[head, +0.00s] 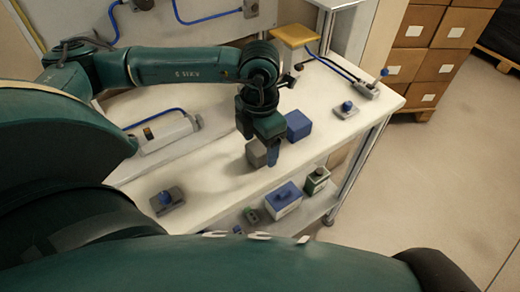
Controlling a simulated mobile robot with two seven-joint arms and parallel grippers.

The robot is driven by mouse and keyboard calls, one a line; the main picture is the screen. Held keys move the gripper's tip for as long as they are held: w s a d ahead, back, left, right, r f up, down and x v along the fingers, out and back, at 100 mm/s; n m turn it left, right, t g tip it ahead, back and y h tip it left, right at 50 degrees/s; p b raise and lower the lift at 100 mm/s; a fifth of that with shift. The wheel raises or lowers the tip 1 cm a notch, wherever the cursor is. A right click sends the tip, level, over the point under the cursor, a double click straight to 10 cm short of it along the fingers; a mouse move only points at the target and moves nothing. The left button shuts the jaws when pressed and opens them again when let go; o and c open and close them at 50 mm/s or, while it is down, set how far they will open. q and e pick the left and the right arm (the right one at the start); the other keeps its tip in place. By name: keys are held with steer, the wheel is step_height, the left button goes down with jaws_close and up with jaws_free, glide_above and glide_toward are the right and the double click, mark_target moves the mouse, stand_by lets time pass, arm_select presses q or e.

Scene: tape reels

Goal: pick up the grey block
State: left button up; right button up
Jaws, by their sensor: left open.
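The grey block (256,152) sits on the white table in the head view, just left of a blue block (298,125). My left gripper (266,150) points down right at the grey block, and its jaws are open. One dark finger overlaps the right side of the grey block in the picture. Part of the block is hidden behind the gripper. I cannot tell whether the fingers touch it or stand on both sides of it. My right gripper does not show.
Boxes, one blue-topped (286,199), stand on the lower shelf.

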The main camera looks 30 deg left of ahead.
arm_select(q)
steer(key=shift+c, duration=0.3)
steer(key=c, duration=1.1)
steer(key=shift+r, duration=0.15)
